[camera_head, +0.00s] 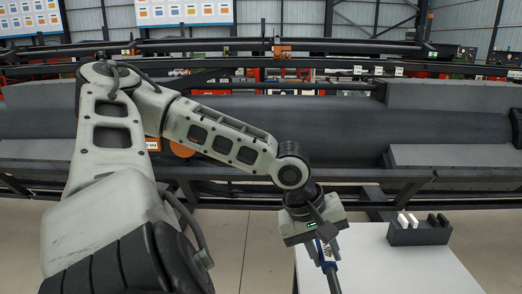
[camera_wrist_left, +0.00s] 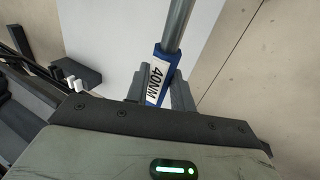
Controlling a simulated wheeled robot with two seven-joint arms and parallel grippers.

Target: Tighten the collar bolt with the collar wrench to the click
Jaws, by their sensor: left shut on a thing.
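My left gripper (camera_head: 322,240) points down over the near part of the white table (camera_head: 385,268). It is shut on a wrench (camera_head: 332,278) with a blue grip and a grey shaft. In the left wrist view the wrench (camera_wrist_left: 176,28) sits between the two fingers of the gripper (camera_wrist_left: 158,92), and its white label reads 40NM. In the head view the shaft runs down out of the bottom edge, so its far end is hidden. I cannot make out the collar bolt in either view. My right gripper is not in view.
A dark block (camera_head: 418,236) with white and black pegs stands on the table's right back corner. Dark rails (camera_head: 340,180) and a long dark cylinder (camera_head: 300,125) cross behind the table. The table between the block and the wrench is clear.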

